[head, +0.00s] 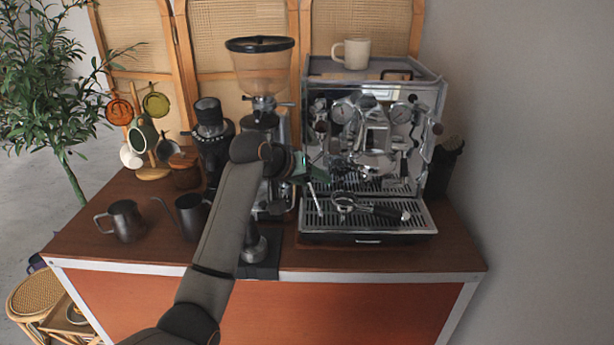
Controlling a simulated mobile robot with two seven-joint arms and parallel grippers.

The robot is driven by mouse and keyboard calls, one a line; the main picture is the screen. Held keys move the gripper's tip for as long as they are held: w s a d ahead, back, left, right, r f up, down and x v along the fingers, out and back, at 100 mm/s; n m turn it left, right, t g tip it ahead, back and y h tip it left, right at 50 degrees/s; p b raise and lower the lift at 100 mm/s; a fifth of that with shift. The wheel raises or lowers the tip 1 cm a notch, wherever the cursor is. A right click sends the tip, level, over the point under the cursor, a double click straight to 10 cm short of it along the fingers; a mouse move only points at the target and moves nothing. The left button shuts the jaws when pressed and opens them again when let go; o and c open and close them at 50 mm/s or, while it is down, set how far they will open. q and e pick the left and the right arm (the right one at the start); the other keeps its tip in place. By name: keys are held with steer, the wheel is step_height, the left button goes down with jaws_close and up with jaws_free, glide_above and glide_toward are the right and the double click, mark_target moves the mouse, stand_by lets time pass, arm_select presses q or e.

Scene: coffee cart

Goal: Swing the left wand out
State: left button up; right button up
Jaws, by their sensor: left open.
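The chrome espresso machine (375,70) stands on the right half of the cart. Its left wand (317,203) is a thin light rod slanting down over the left end of the drip tray. My left gripper (316,176) is at the machine's left front, at the upper part of this wand. Its jaws are open, but they are small and dark here, and I cannot tell whether they touch or straddle the wand. The wand's upper end is hidden by the gripper. My right gripper is out of view.
A portafilter (372,209) lies on the drip tray (345,226). The grinder (260,75) stands close left of the machine, partly behind my left arm. A tamper (254,246) is beside my forearm. Dark pitchers (124,222) stand at left. A mug (356,53) sits on top of the machine.

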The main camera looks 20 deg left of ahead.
arm_select(q)
steer(key=b+v, duration=0.1)
steer(key=v, duration=1.1)
steer(key=shift+s, duration=0.2)
steer(key=shift+r, duration=0.1)
steer(key=s+d+f+m+y, duration=0.1)
steer(key=s+f, duration=0.2)
steer(key=f, duration=1.1)
steer(key=s+f+y, duration=0.1)
steer(key=s+f, duration=0.1)
steer(key=f, duration=1.2)
steer(key=s+d+f+m, duration=0.1)
steer(key=s+d+f, duration=0.1)
steer(key=s+f, duration=0.6)
steer(key=s+d+f+m, duration=0.2)
steer(key=s+f, duration=0.6)
steer(key=s, duration=0.7)
steer(key=shift+s+d, duration=0.2)
steer(key=shift+s, duration=0.1)
steer(key=shift+a, duration=0.1)
